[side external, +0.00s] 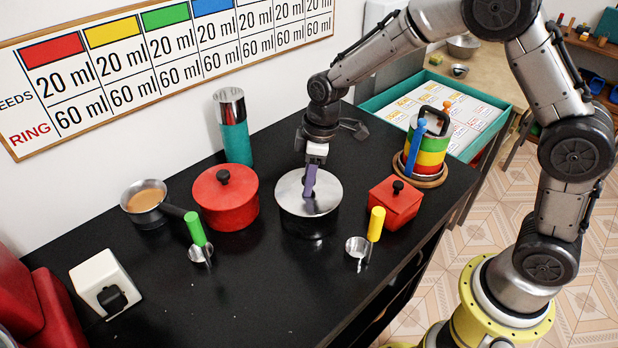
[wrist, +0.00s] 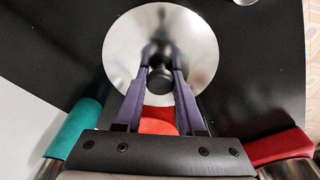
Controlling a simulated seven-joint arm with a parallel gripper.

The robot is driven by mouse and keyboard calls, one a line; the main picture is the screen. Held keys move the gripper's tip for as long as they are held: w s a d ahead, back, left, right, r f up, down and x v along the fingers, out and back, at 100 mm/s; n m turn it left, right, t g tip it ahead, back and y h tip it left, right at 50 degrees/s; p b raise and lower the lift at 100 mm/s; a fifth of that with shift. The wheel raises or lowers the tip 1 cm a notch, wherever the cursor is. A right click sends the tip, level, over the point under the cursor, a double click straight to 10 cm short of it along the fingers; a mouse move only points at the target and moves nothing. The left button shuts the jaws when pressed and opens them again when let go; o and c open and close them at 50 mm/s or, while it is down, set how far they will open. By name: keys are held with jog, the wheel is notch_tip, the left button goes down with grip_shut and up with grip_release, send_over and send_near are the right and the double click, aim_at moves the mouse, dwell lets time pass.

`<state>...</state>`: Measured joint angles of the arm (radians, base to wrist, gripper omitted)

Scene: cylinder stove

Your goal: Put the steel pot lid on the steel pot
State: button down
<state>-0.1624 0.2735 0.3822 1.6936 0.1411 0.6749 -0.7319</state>
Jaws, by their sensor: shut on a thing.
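The steel pot lid (side external: 291,190) is a round shiny disc over the steel pot (side external: 308,225) at the middle of the black counter. It looks level and lined up with the pot's rim; I cannot tell whether it rests on the rim or is just above it. My gripper (side external: 309,190) points down from above, its purple fingers shut on the lid's dark knob. In the wrist view, the knob (wrist: 160,79) is between the fingers and the lid (wrist: 125,50) spreads around them. The pot is hidden under the lid there.
A red lidded pot (side external: 226,204) stands close on the left, a red box (side external: 394,205) close on the right. A yellow-handled cup (side external: 359,247) and green-handled cup (side external: 200,252) lie in front. A teal flask (side external: 234,135) stands behind left. The front counter is mostly clear.

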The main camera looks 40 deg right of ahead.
jog(key=shift+f, duration=0.1)
jog(key=c, duration=0.5)
grip_release()
notch_tip(320, 180, up, 11)
jog(key=s+d, duration=0.1)
jog(key=s+d+r+m+t, duration=0.2)
jog(key=s+d+r+m, duration=0.25)
jog(key=s+r, duration=0.5)
jog(key=s+d+f+m, duration=0.1)
jog(key=s, duration=0.4)
jog(key=s+d+f+m+t, duration=0.1)
jog(key=s+m, duration=0.1)
jog(key=s, duration=0.3)
jog(key=s+d+f+m+t+h, duration=0.1)
jog(key=s, duration=0.5)
jog(key=shift+d+f+m, duration=0.25)
jog(key=shift+f, duration=0.1)
